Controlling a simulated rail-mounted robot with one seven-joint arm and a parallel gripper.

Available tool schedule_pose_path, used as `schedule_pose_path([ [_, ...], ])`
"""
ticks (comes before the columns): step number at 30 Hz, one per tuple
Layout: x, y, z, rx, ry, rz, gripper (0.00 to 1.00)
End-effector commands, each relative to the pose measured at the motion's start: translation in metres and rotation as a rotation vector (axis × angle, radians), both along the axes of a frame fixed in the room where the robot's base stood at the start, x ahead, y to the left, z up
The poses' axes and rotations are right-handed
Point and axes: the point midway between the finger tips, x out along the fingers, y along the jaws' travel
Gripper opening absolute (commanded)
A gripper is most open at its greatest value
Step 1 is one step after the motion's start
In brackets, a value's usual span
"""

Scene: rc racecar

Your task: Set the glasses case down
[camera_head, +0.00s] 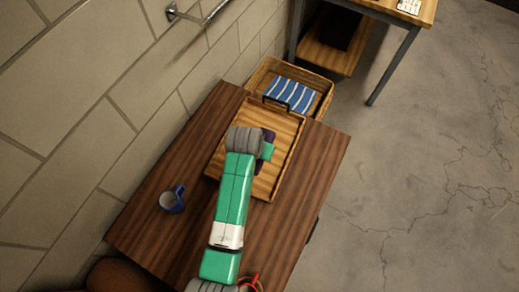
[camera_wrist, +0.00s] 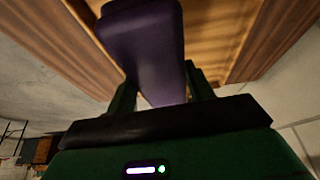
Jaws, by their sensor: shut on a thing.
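The glasses case is dark purple. It fills the upper middle of the wrist view (camera_wrist: 145,45), between the two dark green fingers of my gripper (camera_wrist: 160,88), which is shut on it. In the head view only small dark purple parts of the case (camera_head: 268,135) show beside my wrist, over the wooden tray (camera_head: 270,187). My arm hides the rest of the case and most of the gripper. I cannot tell whether the case touches the tray floor or is held just above it.
The tray lies on the brown wooden table (camera_head: 165,165). A blue mug (camera_head: 172,200) stands left of the tray. A basket (camera_head: 322,84) with a blue striped cloth (camera_head: 291,95) is beyond the table's far end. A block wall runs along the left. Bare table lies right of my arm.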

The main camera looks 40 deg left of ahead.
Motion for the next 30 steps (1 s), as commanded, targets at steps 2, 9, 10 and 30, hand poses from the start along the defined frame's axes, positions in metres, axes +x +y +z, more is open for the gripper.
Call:
schedule_pose_path([
  [2, -0.001, 0.000, -0.022, -0.002, 0.003, 0.000, 0.29],
  [9, 0.000, 0.000, -0.042, 0.000, 0.000, -0.001, 0.29],
  [10, 0.000, 0.000, -0.043, 0.000, 0.000, -0.001, 0.29],
  [30, 0.000, -0.001, -0.082, 0.000, 0.000, -0.001, 0.64],
])
